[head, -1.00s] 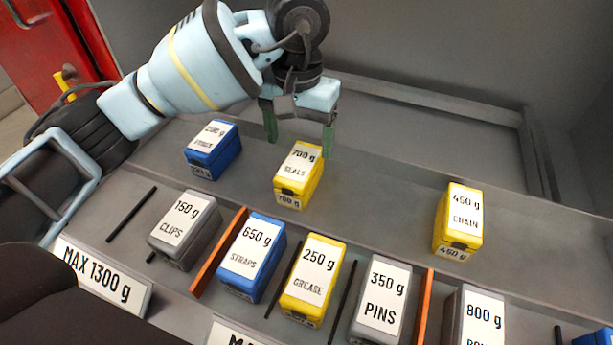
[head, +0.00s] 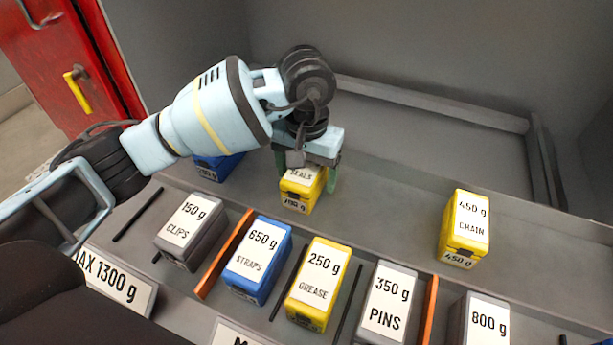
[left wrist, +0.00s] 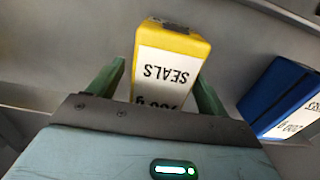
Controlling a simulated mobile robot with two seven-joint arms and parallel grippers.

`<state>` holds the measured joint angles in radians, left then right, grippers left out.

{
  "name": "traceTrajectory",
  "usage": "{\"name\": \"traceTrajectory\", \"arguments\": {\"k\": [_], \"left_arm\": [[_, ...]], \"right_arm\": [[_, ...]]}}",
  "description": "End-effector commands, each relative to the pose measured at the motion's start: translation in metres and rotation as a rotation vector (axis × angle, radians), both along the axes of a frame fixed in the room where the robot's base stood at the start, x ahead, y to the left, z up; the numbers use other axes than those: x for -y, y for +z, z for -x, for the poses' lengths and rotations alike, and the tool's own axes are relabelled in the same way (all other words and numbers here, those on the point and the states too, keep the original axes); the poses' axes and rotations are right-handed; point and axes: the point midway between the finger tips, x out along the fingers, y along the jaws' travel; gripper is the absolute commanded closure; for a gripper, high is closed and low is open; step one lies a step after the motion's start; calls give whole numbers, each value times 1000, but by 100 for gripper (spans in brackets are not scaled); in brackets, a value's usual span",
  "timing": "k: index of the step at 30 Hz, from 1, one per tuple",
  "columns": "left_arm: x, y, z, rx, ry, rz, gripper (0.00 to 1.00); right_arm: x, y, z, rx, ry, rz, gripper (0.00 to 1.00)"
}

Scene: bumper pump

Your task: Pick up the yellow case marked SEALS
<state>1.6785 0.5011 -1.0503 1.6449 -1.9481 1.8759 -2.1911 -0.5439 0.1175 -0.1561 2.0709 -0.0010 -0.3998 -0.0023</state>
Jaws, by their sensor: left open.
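The yellow SEALS case (head: 300,190) stands on the grey upper shelf, its white label partly hidden by my left gripper in the head view. My left gripper (head: 307,187) is open over it, with one green finger on each side of the case. In the left wrist view the SEALS case (left wrist: 172,62) lies between the two spread fingers (left wrist: 158,88), with a gap visible on the left side. Whether the right finger touches it I cannot tell. My right gripper is not in view.
A blue case (head: 218,166) stands left of the SEALS case, partly behind my arm; it also shows in the left wrist view (left wrist: 272,92). The yellow CHAIN case (head: 464,228) stands at right. In front are CLIPS (head: 190,228), STRAPS (head: 258,260), GREASE (head: 318,284) and PINS (head: 386,304).

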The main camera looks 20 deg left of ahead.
Motion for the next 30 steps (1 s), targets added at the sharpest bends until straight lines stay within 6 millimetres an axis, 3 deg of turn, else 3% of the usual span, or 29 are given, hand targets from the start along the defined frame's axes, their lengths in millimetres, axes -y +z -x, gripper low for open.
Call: {"name": "traceTrajectory", "arguments": {"k": [8,24,30], "left_arm": [[0,-3,0,1,-1,0,22],[0,-2,0,1,-1,0,92],[0,-1,-1,4,-1,2,94]], "right_arm": [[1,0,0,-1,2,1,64],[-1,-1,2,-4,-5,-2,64],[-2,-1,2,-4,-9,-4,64]]}}
